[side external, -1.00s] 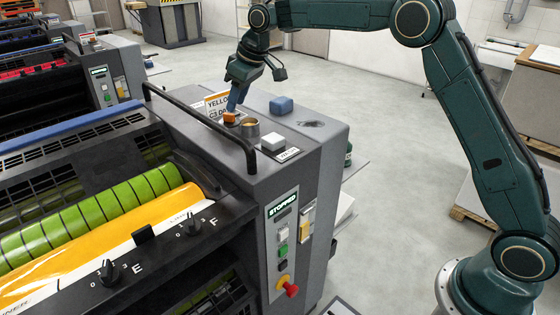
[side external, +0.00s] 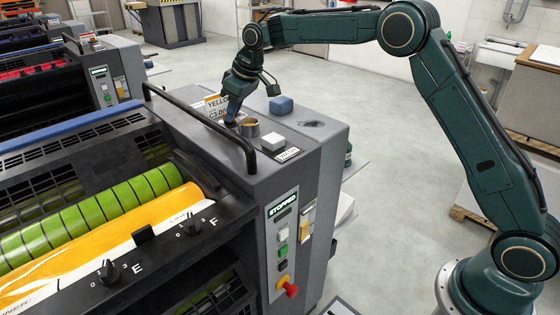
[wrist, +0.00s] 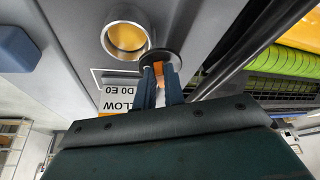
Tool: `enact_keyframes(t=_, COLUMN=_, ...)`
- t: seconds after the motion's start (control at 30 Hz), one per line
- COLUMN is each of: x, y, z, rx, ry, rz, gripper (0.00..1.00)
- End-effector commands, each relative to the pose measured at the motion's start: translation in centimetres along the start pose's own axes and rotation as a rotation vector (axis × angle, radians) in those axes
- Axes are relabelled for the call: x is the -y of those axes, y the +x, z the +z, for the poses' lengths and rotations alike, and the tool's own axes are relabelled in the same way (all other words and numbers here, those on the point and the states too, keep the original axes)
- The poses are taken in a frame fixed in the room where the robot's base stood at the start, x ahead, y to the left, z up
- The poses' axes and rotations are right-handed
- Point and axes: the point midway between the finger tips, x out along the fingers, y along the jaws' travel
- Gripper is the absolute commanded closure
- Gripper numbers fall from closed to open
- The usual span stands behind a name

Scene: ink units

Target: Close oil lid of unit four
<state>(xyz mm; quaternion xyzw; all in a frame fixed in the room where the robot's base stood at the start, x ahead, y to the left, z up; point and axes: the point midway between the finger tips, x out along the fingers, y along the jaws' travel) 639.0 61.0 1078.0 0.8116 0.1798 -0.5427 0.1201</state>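A dark round lid (wrist: 175,58) with an orange knob (wrist: 158,70) sits on top of the near printing unit (side external: 310,150), beside an open metal-rimmed cup (side external: 250,127) with an amber inside. The cup also shows in the wrist view (wrist: 127,38), left of the lid. My gripper (side external: 231,122) points down at the lid; in the wrist view its two blue fingers (wrist: 161,80) stand on either side of the orange knob. Whether they press on it is unclear. In the side view the fingers hide the knob.
A black handrail (side external: 205,122) runs along the near-left edge. The front panel (side external: 283,240) reads STOPPED.

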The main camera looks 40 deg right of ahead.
Motion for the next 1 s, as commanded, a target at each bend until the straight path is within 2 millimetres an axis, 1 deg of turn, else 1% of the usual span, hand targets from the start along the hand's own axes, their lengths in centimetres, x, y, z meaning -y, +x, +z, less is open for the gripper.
enact_keyframes(t=0.27, x=0.00, y=-0.06, z=-0.02, rx=0.000, ry=0.017, rz=0.008, gripper=1.00)
enact_keyframes(t=0.47, x=-0.05, y=-0.09, z=-0.07, rx=-0.002, ry=0.079, rz=0.034, gripper=1.00)
enact_keyframes(t=0.67, x=-0.24, y=-0.08, z=-0.04, rx=-0.002, ry=0.195, rz=0.082, gripper=1.00)
enact_keyframes(t=1.0, x=-0.66, y=-0.13, z=0.08, rx=-0.003, ry=0.477, rz=0.198, gripper=1.00)
